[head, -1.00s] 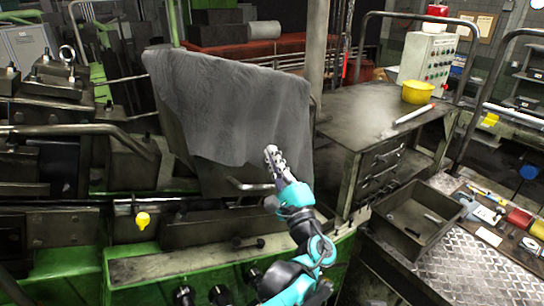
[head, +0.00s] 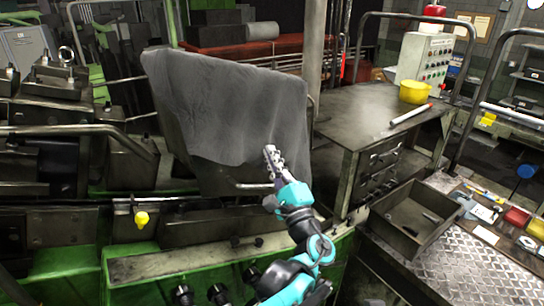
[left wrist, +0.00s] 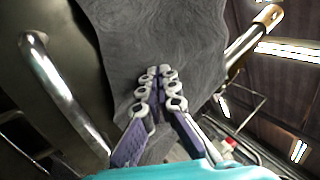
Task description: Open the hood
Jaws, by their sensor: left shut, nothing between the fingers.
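The hood (head: 208,181) is a dark metal cover at the middle of the machine, with a grey cloth (head: 225,105) draped over most of it. A thin bar handle (head: 252,186) runs along its lower front. My left gripper (head: 268,150) is shut and empty, pointing up in front of the cloth's lower right part, just right of the handle. In the left wrist view the closed fingers (left wrist: 160,75) overlap the grey cloth (left wrist: 165,40), and a curved metal bar (left wrist: 62,92) shows to their left. Whether the fingers touch the cloth is unclear. My right gripper is out of view.
A workbench (head: 350,118) with a yellow bowl (head: 415,92) stands to the right. In front of it are an open metal tray (head: 405,215) and a checker-plate surface (head: 465,265). A metal post (head: 314,50) rises behind the hood. A yellow knob (head: 141,218) hangs at the left.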

